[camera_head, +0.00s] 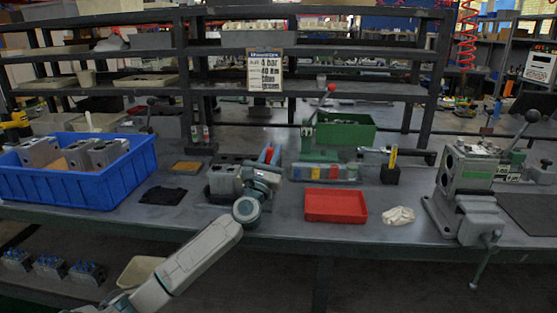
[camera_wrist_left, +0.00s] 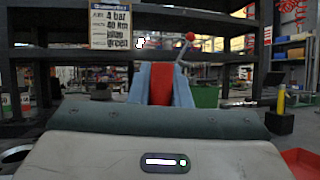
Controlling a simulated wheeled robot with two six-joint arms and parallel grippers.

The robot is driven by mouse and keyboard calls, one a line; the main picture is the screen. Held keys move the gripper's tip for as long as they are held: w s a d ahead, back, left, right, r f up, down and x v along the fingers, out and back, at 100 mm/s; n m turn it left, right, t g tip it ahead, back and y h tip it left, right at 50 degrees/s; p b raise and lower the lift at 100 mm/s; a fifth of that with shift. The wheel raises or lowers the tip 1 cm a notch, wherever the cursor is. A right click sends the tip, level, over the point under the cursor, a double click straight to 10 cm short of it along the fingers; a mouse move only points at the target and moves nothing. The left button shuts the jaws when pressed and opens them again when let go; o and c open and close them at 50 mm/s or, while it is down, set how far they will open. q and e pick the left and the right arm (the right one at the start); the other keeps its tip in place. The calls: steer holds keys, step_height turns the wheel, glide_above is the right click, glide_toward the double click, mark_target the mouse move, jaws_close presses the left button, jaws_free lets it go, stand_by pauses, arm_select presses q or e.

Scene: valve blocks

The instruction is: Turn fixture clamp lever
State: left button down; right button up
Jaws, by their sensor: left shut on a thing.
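My left arm reaches up from the bottom to the grey fixture (camera_head: 223,181) on the bench. My left gripper (camera_head: 268,155) is at the right side of this fixture. In the left wrist view, the blue-grey fingers of the gripper (camera_wrist_left: 161,84) are shut on an upright red piece, which looks like the clamp lever (camera_wrist_left: 161,85). A bit of red also shows between the fingers in the head view. The lever's lower end and its joint to the fixture are hidden by my wrist. My right gripper is not in view.
A blue crate (camera_head: 60,190) with grey blocks stands at the left. A red tray (camera_head: 335,206) lies just right of my gripper. A green press with a red-knobbed handle (camera_head: 320,138) stands behind it. A grey vise-like machine (camera_head: 468,185) stands at the right.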

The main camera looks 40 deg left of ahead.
arm_select(q)
steer(key=shift+f, duration=0.1)
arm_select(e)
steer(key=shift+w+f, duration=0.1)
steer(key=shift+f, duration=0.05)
arm_select(q)
steer(key=c, duration=1.3)
jaws_free()
steer(key=shift+c, duration=0.2)
steer(key=shift+s, duration=0.1)
steer(key=shift+b+v, duration=0.5)
steer(key=shift+v, duration=4.85)
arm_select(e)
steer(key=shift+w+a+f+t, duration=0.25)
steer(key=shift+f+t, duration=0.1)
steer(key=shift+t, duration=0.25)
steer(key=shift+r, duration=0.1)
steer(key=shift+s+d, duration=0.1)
